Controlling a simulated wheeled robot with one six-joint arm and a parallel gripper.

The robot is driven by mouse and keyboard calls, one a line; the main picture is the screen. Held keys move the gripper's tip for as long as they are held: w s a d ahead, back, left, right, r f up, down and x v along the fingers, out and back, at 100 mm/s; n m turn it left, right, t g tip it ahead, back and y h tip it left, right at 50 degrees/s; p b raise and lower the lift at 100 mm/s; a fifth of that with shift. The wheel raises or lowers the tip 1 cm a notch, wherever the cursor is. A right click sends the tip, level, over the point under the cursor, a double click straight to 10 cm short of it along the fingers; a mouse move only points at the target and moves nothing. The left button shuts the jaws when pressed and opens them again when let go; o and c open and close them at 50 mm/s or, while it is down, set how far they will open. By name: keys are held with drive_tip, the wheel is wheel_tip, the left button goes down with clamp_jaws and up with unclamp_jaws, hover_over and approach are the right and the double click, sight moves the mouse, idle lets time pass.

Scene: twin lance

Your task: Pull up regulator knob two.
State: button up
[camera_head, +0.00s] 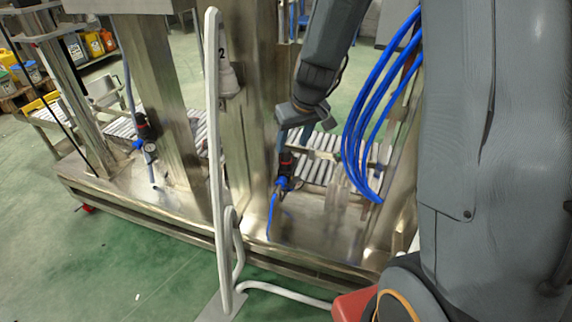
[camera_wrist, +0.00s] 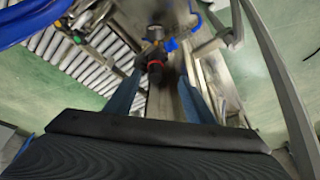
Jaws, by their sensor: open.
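A regulator with a black knob and red ring (camera_head: 285,163) stands low on the steel frame, right of a column marked 2 (camera_head: 222,54). My gripper (camera_head: 293,135) is just above it, pointing down. In the wrist view, the black knob and red ring (camera_wrist: 155,66) show between the two blue fingers of my open gripper (camera_wrist: 160,76). The fingers look apart from the knob; their exact height over it is hard to tell. A second regulator (camera_head: 142,125) with a gauge stands further left. No number shows on either knob.
Blue hoses (camera_head: 365,110) hang close to the right of my gripper. A pale bent tube stand (camera_head: 215,170) rises in front of the frame. Roller conveyors (camera_head: 322,155) lie behind. Green floor (camera_head: 60,240) is clear at front left.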

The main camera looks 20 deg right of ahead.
sight(288, 153)
drive_tip(key=b+x, duration=0.1)
drive_tip(key=x, duration=0.2)
drive_tip(key=w+b+x, duration=0.1)
drive_tip(key=x, duration=0.2)
drive_tip(key=b+x, duration=0.1)
drive_tip(key=x, duration=0.2)
drive_tip(key=shift+w+d, duration=0.35)
